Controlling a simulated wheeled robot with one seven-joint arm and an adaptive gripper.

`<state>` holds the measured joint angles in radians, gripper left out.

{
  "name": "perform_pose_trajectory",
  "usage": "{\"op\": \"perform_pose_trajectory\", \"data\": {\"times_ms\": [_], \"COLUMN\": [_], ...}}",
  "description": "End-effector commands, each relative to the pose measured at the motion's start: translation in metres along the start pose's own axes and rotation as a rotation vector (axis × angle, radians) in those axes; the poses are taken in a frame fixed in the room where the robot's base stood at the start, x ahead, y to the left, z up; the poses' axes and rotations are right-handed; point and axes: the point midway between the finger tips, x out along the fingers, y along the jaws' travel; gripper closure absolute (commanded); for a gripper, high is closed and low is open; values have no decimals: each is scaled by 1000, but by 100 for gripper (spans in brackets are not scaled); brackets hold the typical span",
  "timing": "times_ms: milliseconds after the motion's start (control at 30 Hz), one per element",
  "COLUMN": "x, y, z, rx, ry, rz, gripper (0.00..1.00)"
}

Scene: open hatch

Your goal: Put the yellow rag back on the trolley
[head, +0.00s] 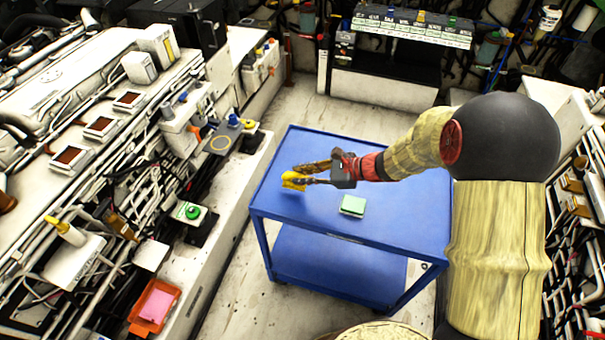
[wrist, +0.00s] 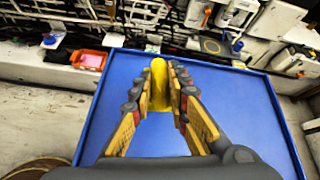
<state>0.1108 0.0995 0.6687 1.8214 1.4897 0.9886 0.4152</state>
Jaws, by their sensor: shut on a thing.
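The yellow rag (head: 294,181) is between the fingers of my gripper (head: 305,174), over the left part of the blue trolley (head: 385,225). In the wrist view the yellow rag (wrist: 159,82) shows as a narrow bulging strip pinched between the fingertips of my gripper (wrist: 162,85). The blue trolley top (wrist: 235,110) lies behind and below it. I cannot tell whether the rag touches the trolley top or hangs just above it.
An orange tray with a pink piece (head: 155,305) is at the lower left. Pipes and equipment line the left wall. The rest of the trolley top is mostly clear.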

Motion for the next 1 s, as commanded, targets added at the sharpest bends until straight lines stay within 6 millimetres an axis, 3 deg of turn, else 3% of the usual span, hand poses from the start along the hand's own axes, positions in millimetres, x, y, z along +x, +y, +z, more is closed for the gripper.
{"op": "perform_pose_trajectory", "data": {"times_ms": [600,1000], "x": [21,25], "y": [9,11], "z": [-35,-43], "rx": [0,1], "ry": [0,3], "rz": [1,1], "gripper": [100,100]}}
